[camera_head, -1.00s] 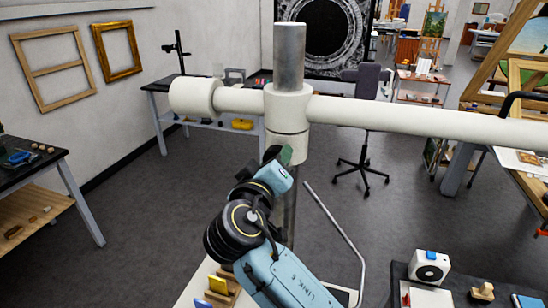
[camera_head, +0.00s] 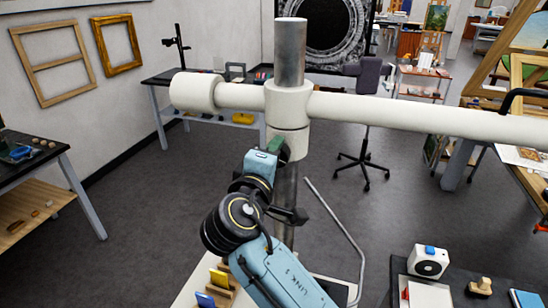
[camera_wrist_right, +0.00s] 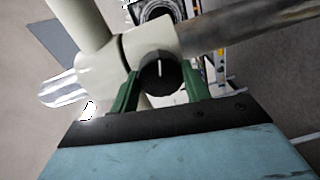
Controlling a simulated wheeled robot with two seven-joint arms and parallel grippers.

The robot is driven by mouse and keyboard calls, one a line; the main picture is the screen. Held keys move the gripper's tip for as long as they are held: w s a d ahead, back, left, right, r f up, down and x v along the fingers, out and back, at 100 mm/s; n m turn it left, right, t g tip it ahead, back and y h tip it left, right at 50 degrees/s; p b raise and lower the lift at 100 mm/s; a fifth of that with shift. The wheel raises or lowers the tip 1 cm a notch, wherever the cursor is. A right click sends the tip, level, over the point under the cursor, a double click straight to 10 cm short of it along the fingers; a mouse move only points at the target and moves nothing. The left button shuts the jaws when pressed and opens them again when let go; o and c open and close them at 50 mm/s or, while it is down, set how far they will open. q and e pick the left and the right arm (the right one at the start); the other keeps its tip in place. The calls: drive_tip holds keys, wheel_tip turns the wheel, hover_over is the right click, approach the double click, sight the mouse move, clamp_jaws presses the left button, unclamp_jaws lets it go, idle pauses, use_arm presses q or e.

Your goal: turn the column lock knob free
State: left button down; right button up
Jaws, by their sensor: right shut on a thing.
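The column lock knob (camera_wrist_right: 158,76) is a black round knob with a white line on its face, on the white collar (camera_wrist_right: 108,62) of the stand. The line points roughly up in the right wrist view. My right gripper (camera_wrist_right: 160,86) has its green fingers on either side of the knob and is shut on it. In the head view my right gripper (camera_head: 279,150) is at the lower part of the white collar (camera_head: 288,106) on the metal column (camera_head: 290,55), and hides the knob. My left gripper is not in view.
A long white crossbar (camera_head: 420,114) runs through the collar to the right, with a thick round end (camera_head: 194,92) at left. A bent metal rod (camera_head: 338,228) rises right of the column. A dark table (camera_head: 455,285) with a white-and-black device (camera_head: 428,262) stands lower right.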

idle(0.5)
drive_tip(key=o, duration=1)
drive_tip(key=v, duration=0.7)
drive_tip(key=shift+s+a, duration=0.1)
drive_tip(key=shift+s, duration=0.15)
